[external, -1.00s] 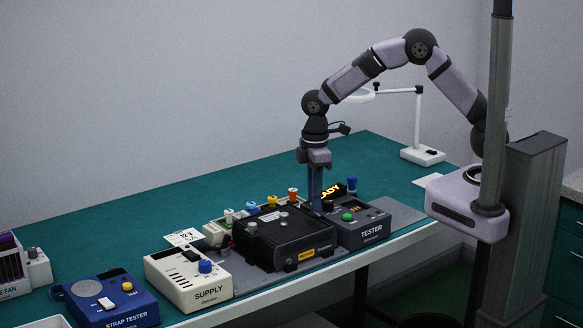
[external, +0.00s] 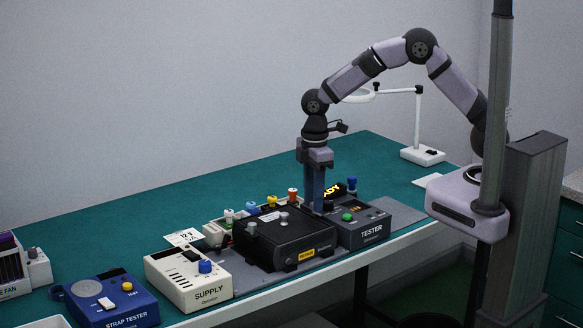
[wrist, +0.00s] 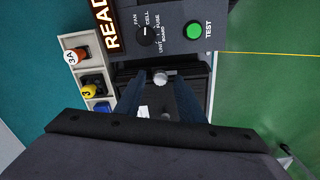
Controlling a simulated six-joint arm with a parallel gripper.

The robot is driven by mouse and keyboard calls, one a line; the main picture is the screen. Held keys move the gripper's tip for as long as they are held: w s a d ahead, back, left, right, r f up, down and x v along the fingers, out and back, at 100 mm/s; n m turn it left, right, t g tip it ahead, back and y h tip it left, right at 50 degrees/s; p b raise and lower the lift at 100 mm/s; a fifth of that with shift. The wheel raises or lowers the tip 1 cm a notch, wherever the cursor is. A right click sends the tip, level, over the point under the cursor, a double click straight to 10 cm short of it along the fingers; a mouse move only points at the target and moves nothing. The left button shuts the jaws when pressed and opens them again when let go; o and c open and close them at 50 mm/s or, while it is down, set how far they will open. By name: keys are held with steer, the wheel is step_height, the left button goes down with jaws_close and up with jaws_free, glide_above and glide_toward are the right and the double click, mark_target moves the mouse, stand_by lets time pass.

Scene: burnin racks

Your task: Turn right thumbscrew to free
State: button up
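A black box with a yellow label (external: 286,240) sits on the bench between the supply and the tester. A grey thumbscrew (external: 251,228) stands on its left end, and a grey knob (external: 284,216) is near the middle of its top. My gripper (external: 316,208) points straight down over the box's right end, beside the tester. In the wrist view, the round silver head of the right thumbscrew (wrist: 160,78) lies between the two fingertips of my gripper (wrist: 160,74), with a gap on each side. The fingers are open. In the external view they hide this thumbscrew.
The tester (external: 365,227), with its green button and lit display, stands close on the right. The white supply (external: 188,280) is on the left. Coloured plugs (external: 272,201) stand behind the box.

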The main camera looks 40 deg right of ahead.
steer(key=shift+r+b, duration=1.1)
steer(key=shift+r, duration=2.55)
steer(key=s+d+f+m, duration=0.2)
steer(key=d+m, duration=0.3)
steer(key=d, duration=0.7)
steer(key=s+d+f+m, duration=0.25)
steer(key=d+m, duration=0.25)
steer(key=d, duration=0.7)
steer(key=s+d+f+m, duration=0.2)
steer(key=s+d+m, duration=0.3)
steer(key=s+d, duration=0.1)
steer(key=shift+s+d, duration=0.2)
steer(key=shift+s, duration=0.45)
